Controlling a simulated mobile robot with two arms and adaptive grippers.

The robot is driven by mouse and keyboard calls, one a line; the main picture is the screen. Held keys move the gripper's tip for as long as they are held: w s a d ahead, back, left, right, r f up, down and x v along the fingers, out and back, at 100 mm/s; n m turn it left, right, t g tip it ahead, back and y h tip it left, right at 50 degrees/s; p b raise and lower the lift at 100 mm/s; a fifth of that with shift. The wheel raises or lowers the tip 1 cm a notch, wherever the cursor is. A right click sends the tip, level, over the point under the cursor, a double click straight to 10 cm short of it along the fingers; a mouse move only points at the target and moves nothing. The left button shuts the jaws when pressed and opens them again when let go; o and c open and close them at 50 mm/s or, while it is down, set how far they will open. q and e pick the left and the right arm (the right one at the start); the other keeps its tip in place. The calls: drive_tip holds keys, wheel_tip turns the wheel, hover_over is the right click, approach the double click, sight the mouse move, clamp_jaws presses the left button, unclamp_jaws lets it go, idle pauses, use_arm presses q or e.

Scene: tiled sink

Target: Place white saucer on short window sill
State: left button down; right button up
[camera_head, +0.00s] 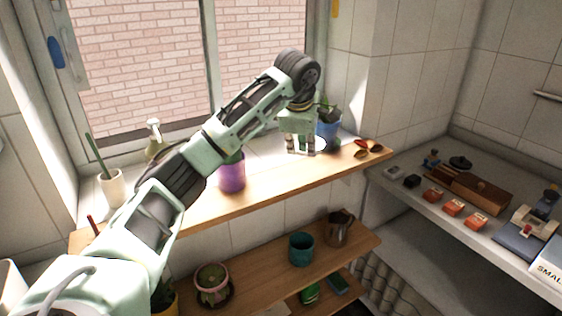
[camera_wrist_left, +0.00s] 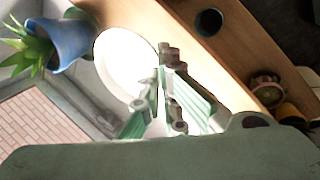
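The white saucer (camera_head: 319,143) shows partly behind the fingers of my left gripper (camera_head: 301,148) at the right part of the wooden window sill (camera_head: 270,183). In the left wrist view the saucer (camera_wrist_left: 124,62) is a large bright disc beside the blue pot. Its near edge reaches the fingers of the left gripper (camera_wrist_left: 160,88). The fingers point down at sill level, with a narrow gap between them. Glare hides whether they clasp the rim, and whether the saucer rests fully on the sill. My right gripper is not in view.
A blue plant pot (camera_head: 328,129) stands behind the saucer. Wooden spoons (camera_head: 368,150) lie to its right. A purple pot (camera_head: 232,174) stands left on the sill. A lower shelf holds a teal pot (camera_head: 301,249) and a metal jug (camera_head: 339,228). A counter (camera_head: 440,203) with small items is at right.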

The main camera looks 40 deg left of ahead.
use_arm(q)
drive_tip(key=a+f, duration=0.2)
drive_tip(key=a, duration=0.1)
drive_tip(key=a+f, duration=0.1)
drive_tip(key=shift+s+a+p, duration=0.3)
drive_tip(key=shift+s+p, duration=0.1)
drive_tip(key=shift+s+f, duration=0.1)
drive_tip(key=shift+f, duration=0.2)
wheel_tip(320, 180, down, 4)
drive_tip(key=shift+r+p, duration=0.25)
drive_tip(key=shift+p, duration=0.35)
drive_tip(key=c, duration=2)
unclamp_jaws()
drive_tip(key=b+v, duration=0.2)
drive_tip(key=v, duration=1)
drive_tip(key=shift+d+r, duration=0.1)
